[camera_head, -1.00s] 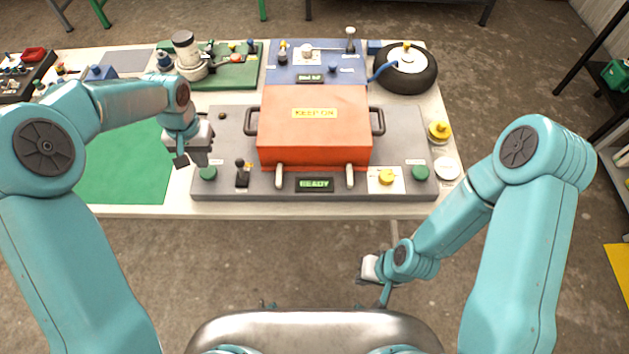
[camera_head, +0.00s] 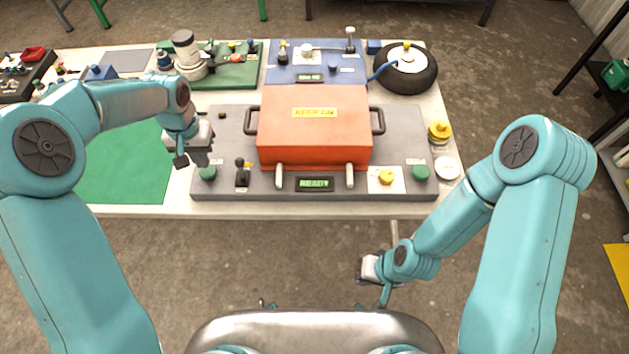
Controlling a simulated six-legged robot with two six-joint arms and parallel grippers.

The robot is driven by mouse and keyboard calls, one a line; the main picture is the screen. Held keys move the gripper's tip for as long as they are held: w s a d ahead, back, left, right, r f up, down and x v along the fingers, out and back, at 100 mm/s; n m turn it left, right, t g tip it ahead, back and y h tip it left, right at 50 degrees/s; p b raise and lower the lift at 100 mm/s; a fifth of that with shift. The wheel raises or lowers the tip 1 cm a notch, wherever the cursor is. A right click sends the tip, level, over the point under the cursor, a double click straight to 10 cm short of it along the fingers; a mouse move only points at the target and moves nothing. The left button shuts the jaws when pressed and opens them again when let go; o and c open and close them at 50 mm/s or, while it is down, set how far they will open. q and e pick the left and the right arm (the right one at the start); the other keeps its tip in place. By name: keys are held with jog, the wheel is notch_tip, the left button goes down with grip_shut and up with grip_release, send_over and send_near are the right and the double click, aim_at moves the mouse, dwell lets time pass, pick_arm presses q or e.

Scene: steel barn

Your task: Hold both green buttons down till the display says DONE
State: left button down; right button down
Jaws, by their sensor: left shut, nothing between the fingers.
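The left green button (camera_head: 208,173) sits at the front left of the grey panel (camera_head: 225,190). The right green button (camera_head: 420,172) sits at its front right, uncovered. The display (camera_head: 314,184) at the front middle reads READY. My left gripper (camera_head: 192,161) is shut and empty, close above and slightly left of the left button. I cannot tell whether it touches the button. My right gripper (camera_head: 364,270) is low in front of the table, well away from the right button; its fingers are too small and turned to read.
An orange box (camera_head: 312,135) marked KEEP ON, with side handles, stands mid-panel between the buttons. A black lever (camera_head: 242,175) stands right of the left button. A yellow knob (camera_head: 386,177) is left of the right button. A white disc (camera_head: 447,168) lies right of the panel.

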pick_arm(q)
jog(key=shift+f+b, duration=1.05)
jog(key=shift+f, duration=0.35)
jog(key=shift+r, duration=0.45)
